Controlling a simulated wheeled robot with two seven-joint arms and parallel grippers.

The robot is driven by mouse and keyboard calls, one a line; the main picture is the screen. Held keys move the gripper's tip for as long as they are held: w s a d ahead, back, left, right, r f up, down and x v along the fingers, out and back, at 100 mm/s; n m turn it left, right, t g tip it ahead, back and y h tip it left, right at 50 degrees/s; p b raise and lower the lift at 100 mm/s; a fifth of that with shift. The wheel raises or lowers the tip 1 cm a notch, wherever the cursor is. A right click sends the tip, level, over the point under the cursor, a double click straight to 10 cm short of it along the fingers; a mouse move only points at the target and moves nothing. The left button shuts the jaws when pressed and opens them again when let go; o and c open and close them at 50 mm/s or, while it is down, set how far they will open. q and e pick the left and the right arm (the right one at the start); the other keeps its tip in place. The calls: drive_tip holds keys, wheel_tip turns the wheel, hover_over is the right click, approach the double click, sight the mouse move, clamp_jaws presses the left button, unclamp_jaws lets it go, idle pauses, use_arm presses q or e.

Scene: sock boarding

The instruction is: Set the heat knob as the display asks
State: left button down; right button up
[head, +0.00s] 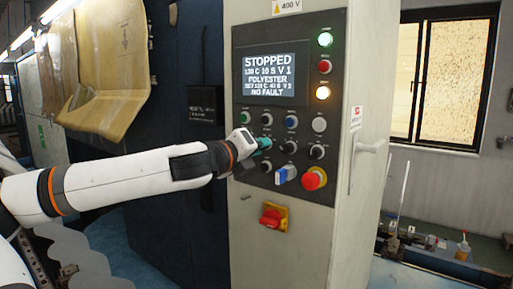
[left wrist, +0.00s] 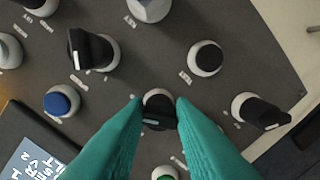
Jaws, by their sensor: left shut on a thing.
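The display (head: 270,78) on the control panel is lit. It reads STOPPED, a line ending in 10 S V 1, POLYESTER, a SET line that seems to end in 40 S V 2, and NO FAULT; the temperature figures are too small to read surely. My left gripper (head: 263,143) is at the panel's left-middle, below the display. In the left wrist view its teal fingers (left wrist: 158,104) are shut on a black knob (left wrist: 157,117) with a pale mark, one finger on each side. The knob's label is hidden or unreadable, so I cannot tell whether it is the heat knob. My right gripper is not in view.
Other black knobs (head: 317,152) and a blue button (head: 291,122) surround the gripper. A red mushroom button (head: 314,179) and a blue-white switch (head: 286,173) sit lower right. A red switch on yellow (head: 273,217) is below the panel. An amber lamp (head: 322,92) glows.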

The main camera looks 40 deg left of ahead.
use_arm(q)
drive_tip(key=c, duration=1.3)
unclamp_jaws()
drive_tip(key=shift+o, duration=0.2)
drive_tip(key=s+d+b, duration=0.1)
drive_tip(key=s+b, duration=0.3)
drive_tip(key=s, duration=0.8)
drive_tip(key=shift+d+r, duration=0.2)
drive_tip(key=shift+d, duration=0.15)
